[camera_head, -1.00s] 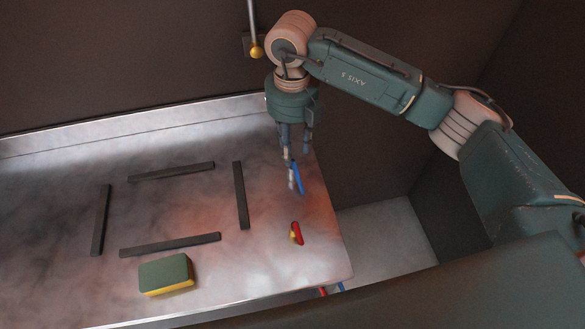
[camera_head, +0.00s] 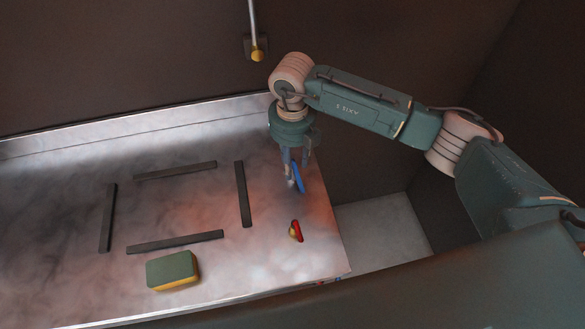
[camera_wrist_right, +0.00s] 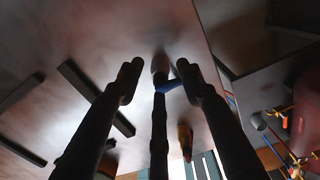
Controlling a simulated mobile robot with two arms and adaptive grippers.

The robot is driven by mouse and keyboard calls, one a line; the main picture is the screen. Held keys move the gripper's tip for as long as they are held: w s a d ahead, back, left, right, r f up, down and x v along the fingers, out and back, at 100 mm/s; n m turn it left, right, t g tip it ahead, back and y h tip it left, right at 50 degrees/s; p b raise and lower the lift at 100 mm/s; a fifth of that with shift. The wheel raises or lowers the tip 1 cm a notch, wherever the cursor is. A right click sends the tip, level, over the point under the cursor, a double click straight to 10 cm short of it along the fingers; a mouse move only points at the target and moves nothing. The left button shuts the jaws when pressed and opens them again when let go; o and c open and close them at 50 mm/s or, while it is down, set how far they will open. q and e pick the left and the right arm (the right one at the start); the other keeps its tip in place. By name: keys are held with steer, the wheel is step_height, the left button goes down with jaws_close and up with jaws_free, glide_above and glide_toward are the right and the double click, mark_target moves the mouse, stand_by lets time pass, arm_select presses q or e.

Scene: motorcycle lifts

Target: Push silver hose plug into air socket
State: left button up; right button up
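My right gripper (camera_head: 298,172) points down over the right part of the metal table. In the right wrist view its fingers (camera_wrist_right: 160,80) stand apart. A blue piece (camera_head: 298,177) with a pale grey part (camera_head: 290,184) beside it is at the fingertips, seemingly the silver plug. In the wrist view the blue piece (camera_wrist_right: 168,86) and the grey part (camera_wrist_right: 160,64) show between the fingers, partly hidden; no grip shows. A silver pipe ending in a yellow ball-like tip (camera_head: 257,55) stands at the back wall; I cannot tell whether this is the air socket. My left gripper is not in view.
A red piece with a brass part (camera_head: 297,231) lies nearer the table's front. Several dark bars (camera_head: 241,194) form an open rectangle left of the gripper. A green and yellow sponge (camera_head: 172,269) lies at the front. The table (camera_head: 180,205) ends to the right of the gripper.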

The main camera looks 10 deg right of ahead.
mark_target(293, 164)
jaws_close()
steer(key=shift+r, duration=0.15)
stand_by(0.4)
step_height(293, 164, up, 20)
steer(key=b, duration=0.5)
